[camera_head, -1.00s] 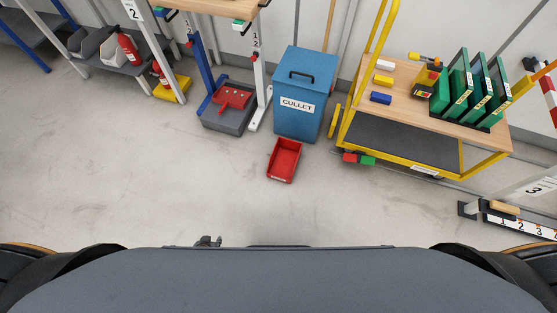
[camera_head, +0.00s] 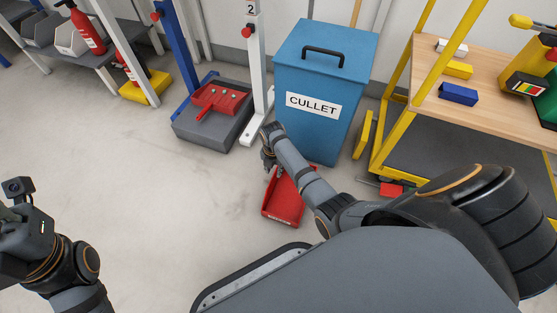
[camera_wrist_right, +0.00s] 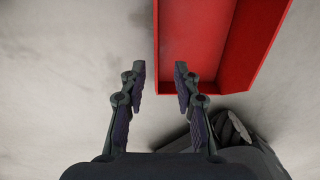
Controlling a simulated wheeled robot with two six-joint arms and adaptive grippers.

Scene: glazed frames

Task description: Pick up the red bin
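The red bin (camera_head: 283,208) is an open, shallow box on the floor in front of the blue CULLET container. My right arm crosses over part of it in the head view. My right gripper (camera_head: 268,158) points down at the bin's far left end. In the right wrist view my right gripper (camera_wrist_right: 160,75) is open and empty. One finger lies over the inside of the red bin (camera_wrist_right: 205,82) and the other outside, with the side wall between them in the picture. I cannot tell how far down the fingers reach. My left arm is at the far left; its fingers do not show clearly.
The blue CULLET container (camera_head: 320,95) stands right behind the bin. A grey base with a red tray (camera_head: 217,100) is to its left. A yellow-framed cart (camera_head: 398,140) stands at the right. The floor at the left is clear.

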